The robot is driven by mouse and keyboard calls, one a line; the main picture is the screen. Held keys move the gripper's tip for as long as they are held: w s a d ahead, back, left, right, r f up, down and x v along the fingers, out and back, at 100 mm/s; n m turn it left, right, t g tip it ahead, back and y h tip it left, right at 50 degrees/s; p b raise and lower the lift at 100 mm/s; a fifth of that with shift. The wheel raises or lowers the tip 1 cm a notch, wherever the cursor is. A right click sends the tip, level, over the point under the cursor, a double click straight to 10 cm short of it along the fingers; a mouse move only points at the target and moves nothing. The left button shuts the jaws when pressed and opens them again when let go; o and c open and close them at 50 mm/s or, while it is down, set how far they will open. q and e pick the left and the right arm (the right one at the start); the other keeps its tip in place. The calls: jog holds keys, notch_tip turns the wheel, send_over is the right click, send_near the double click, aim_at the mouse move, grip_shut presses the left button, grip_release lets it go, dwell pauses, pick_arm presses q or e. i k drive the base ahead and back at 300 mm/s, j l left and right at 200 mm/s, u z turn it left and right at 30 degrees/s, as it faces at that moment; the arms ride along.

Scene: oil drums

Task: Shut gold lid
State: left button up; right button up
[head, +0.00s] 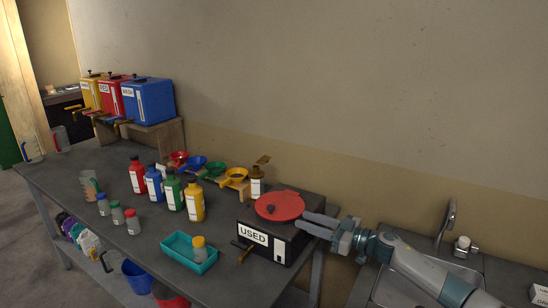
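My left gripper is not in view.
Red, blue, green and yellow bottles (196,202), coloured funnels (237,174) and a teal tray (190,254) are to the left. A sink (400,292) is at the right.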

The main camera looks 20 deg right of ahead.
aim_at(265, 159)
jog(key=i+l, duration=0.7)
jog(key=i, duration=0.25)
